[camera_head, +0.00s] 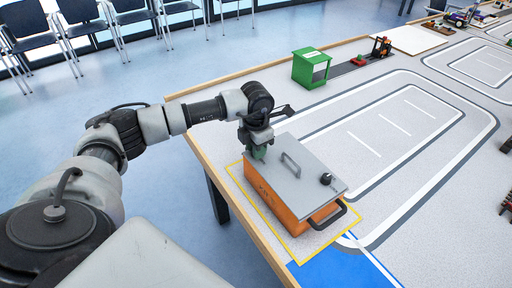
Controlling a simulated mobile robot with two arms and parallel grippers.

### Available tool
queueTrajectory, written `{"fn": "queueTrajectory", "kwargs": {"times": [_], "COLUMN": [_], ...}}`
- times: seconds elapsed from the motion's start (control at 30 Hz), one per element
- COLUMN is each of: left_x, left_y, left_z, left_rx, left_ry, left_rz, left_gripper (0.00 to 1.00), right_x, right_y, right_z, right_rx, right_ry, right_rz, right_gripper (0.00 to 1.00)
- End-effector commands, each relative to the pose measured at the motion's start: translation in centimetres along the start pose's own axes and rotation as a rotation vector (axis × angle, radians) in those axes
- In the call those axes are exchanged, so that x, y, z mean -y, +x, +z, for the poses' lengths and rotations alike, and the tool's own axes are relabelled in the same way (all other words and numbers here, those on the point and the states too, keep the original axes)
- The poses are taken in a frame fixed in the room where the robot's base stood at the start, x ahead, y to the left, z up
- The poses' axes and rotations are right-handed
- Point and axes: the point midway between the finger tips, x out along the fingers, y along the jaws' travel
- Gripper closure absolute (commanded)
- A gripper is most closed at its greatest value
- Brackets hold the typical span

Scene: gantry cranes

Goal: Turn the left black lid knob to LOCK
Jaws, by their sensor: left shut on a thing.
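An orange box (277,202) with a flat grey lid (297,172) stands on the table inside a yellow outline. The lid has a grey handle (290,164) in its middle. A black knob (326,178) sits at the lid's right corner and is uncovered. My left gripper (259,153) points down at the lid's far left corner and is shut there on the left black lid knob. The gripper hides that knob, so its setting cannot be read. My right gripper does not show.
A black side handle (329,214) sticks out from the box's near right end. A green box (311,68) and a toy forklift (381,47) stand farther back. The table's wooden edge (222,187) runs close left of the box. The white-lined track (390,140) to the right is clear.

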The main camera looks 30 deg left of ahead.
Motion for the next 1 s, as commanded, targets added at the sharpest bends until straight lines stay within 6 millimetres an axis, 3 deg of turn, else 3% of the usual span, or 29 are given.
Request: {"fn": "queueTrajectory", "kwargs": {"times": [0.03,0.2,0.53,1.0], "left_x": [-0.1,0.0,-0.1,0.0], "left_y": [-0.1,-0.1,-0.6,-8.9], "left_z": [0.1,0.0,0.0,0.1], "left_rx": [0.003,0.002,0.002,0.004], "left_ry": [-0.001,-0.001,-0.001,0.000], "left_rz": [0.001,0.001,0.001,0.001], "left_gripper": [0.68,0.46,0.46,0.46], "right_x": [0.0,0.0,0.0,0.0], "right_y": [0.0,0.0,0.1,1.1], "right_z": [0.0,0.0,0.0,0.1], "right_rx": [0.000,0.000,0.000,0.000], "right_ry": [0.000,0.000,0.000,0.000], "right_rz": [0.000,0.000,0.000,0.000], "right_gripper": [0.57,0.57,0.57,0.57]}}
